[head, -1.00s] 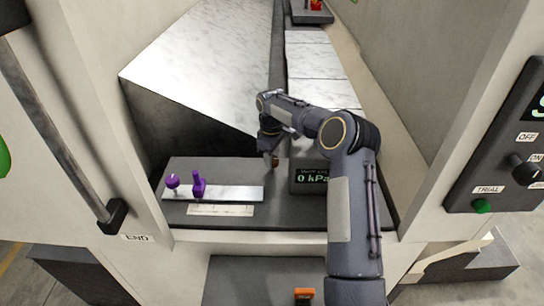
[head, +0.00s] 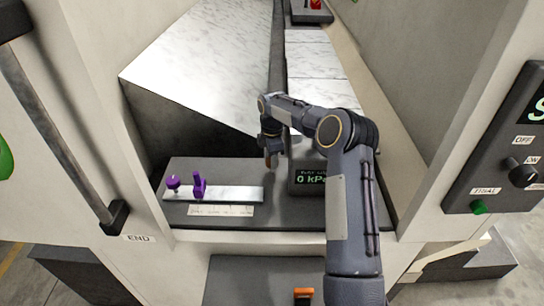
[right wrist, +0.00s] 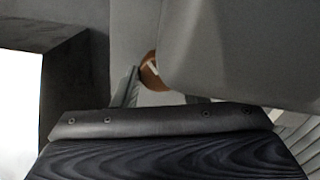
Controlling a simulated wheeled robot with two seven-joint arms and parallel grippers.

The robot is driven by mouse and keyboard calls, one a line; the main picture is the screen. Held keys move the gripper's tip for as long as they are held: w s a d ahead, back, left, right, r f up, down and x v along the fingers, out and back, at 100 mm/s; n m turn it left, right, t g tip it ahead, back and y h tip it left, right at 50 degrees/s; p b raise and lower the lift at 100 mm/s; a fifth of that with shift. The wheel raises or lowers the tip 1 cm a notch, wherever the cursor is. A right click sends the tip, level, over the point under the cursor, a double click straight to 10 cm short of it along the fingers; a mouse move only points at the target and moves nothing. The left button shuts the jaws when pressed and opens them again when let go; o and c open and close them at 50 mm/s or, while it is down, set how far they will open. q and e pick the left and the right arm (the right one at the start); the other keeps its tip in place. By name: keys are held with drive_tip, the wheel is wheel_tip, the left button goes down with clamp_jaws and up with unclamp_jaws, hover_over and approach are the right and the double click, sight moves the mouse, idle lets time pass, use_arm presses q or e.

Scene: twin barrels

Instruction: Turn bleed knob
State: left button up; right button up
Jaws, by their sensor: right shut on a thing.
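My left gripper is not in view.
A metal plate with purple knobs (head: 199,186) lies left of the gripper on the dark bench (head: 280,222). A marble-topped block (head: 200,55) rises behind. Pale walls flank the bay. A switch panel (head: 500,150) is at the right.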

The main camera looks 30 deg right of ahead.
drive_tip(key=shift+n, duration=0.9)
drive_tip(key=o, duration=1)
drive_tip(key=shift+s+r+b, duration=0.1)
drive_tip(key=shift+r+b, duration=0.6)
drive_tip(key=shift+r, duration=3.2)
